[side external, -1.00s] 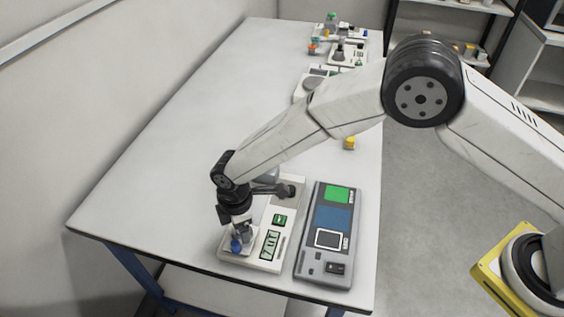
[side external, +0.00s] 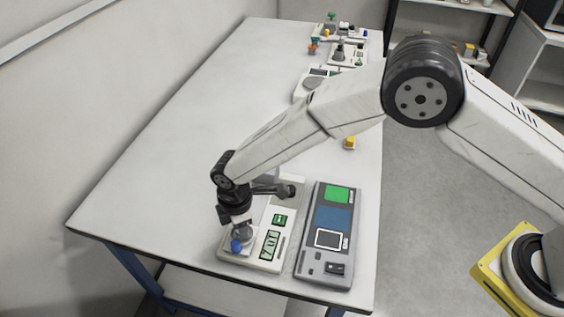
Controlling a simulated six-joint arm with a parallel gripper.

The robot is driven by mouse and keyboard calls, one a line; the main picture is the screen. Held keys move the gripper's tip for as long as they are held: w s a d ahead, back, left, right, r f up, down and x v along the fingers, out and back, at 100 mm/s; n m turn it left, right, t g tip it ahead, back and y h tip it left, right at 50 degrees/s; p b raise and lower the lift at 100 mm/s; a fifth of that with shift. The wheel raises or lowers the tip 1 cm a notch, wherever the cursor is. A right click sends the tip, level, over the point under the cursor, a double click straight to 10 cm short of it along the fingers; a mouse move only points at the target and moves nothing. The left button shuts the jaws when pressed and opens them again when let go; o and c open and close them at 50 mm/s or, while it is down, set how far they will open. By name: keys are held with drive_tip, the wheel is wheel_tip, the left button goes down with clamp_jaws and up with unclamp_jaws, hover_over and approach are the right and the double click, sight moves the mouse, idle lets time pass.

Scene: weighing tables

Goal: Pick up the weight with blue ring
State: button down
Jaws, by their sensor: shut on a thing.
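The weight with the blue ring (side external: 236,246) is at the left end of the white scale (side external: 262,262), near the front of the table. Only its blue part shows clearly; the rest is hidden by my gripper. My gripper (side external: 241,234) points down over it and is shut on it. I cannot tell whether the weight touches the scale. A dark weight (side external: 290,191) stands at the far end of the same scale.
A grey device with a green and blue panel (side external: 330,230) lies right of the scale. A yellow-topped object (side external: 349,143) sits near the right table edge. More scales and small items (side external: 340,45) stand at the far end. The table's left side (side external: 170,160) is clear.

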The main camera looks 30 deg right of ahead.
drive_tip(key=shift+r, duration=0.1)
drive_tip(key=shift+r, duration=0.75)
drive_tip(key=s+d+r, duration=0.7)
drive_tip(key=s+r, duration=0.4)
drive_tip(key=s, duration=0.1)
drive_tip(key=shift+d+r, duration=0.15)
drive_tip(key=shift+d, duration=0.05)
drive_tip(key=shift+w+d, duration=0.1)
drive_tip(key=shift+w, duration=0.05)
